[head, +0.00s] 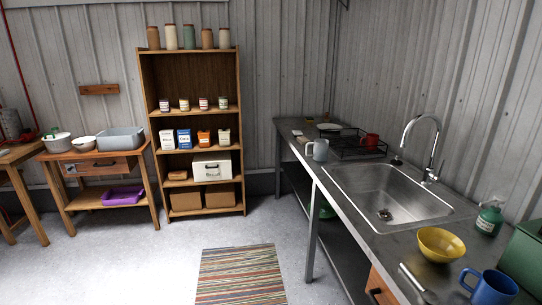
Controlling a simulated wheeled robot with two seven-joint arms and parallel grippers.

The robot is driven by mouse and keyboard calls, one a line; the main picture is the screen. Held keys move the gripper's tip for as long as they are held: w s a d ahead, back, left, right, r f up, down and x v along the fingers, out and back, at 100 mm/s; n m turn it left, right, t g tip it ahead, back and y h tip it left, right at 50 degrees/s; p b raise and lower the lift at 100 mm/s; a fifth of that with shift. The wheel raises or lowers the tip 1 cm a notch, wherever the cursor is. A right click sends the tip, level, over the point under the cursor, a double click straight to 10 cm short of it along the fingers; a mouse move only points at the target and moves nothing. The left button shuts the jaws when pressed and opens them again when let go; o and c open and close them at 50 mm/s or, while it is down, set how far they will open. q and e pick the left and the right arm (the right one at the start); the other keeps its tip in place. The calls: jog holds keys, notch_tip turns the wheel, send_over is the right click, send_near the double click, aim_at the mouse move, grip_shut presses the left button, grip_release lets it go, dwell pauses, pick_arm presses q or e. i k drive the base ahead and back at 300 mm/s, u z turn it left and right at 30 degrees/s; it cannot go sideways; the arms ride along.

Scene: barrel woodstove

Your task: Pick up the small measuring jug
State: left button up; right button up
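A pale grey-blue jug (320,150) stands upright on the steel counter, at its left edge just beyond the sink. Its handle points to the left. It looks like the small measuring jug, but it is too small in the view to make out any markings. Neither of my grippers is in view.
The steel counter (325,183) runs along the right wall with a sink (383,196) and tap. A black dish rack (348,150) with a red mug (371,140) is right of the jug. A yellow bowl (440,245) and blue mug (489,288) stand nearer. The floor by the striped rug (240,275) is clear.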

aim_at(321, 146)
jog(key=k, duration=0.2)
jog(key=u, duration=0.45)
jog(key=i, duration=1.1)
jog(key=z, duration=1.15)
jog(key=i, duration=0.85)
jog(key=z, duration=0.9)
